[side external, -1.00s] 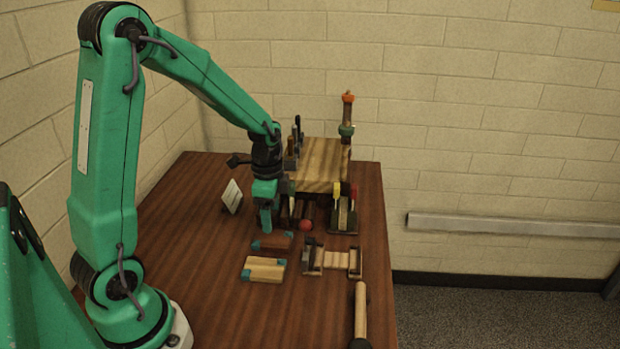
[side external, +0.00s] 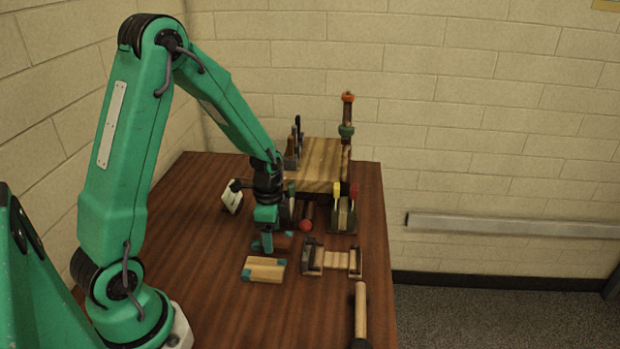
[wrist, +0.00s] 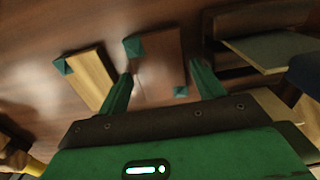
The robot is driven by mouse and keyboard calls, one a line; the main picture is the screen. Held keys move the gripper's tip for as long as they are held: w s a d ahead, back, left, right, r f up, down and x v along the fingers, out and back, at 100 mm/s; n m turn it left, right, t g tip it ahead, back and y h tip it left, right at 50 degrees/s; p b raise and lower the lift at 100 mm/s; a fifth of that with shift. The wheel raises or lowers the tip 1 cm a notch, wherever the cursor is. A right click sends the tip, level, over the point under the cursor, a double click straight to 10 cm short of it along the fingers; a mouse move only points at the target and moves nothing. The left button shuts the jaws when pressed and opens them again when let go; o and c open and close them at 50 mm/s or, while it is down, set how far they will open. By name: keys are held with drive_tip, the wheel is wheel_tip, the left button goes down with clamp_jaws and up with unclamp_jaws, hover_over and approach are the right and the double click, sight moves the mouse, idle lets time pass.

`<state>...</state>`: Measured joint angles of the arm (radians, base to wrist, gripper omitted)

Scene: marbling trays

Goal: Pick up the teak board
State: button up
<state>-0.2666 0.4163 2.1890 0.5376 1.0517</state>
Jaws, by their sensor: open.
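The reddish-brown board with teal corners, which I take to be the teak board, lies flat on the table; in the side view (side external: 281,243) it is largely hidden by my gripper. In the wrist view the same board (wrist: 160,68) shows between my two fingers. My gripper (side external: 263,246) points down over this board, with its fingers open on either side; it also shows in the wrist view (wrist: 164,75). I cannot tell how far the fingertips are above the table. A paler, yellowish board (side external: 264,270) with teal corners lies beside it, nearer the camera.
A wooden block holder (side external: 320,178) with several tools stands behind. A small wooden frame (side external: 337,259) lies to the right, with a wood-handled tool (side external: 360,310) in front. A white card (side external: 232,197) stands at the left. The table's left front is clear.

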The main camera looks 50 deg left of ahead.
drive_tip(key=shift+f, duration=0.4)
drive_tip(key=shift+c, duration=0.5)
drive_tip(key=c, duration=0.7)
drive_tip(key=shift+o, duration=0.2)
drive_tip(key=shift+r, duration=0.15)
wheel_tip(320, 180, up, 10)
idle(0.4)
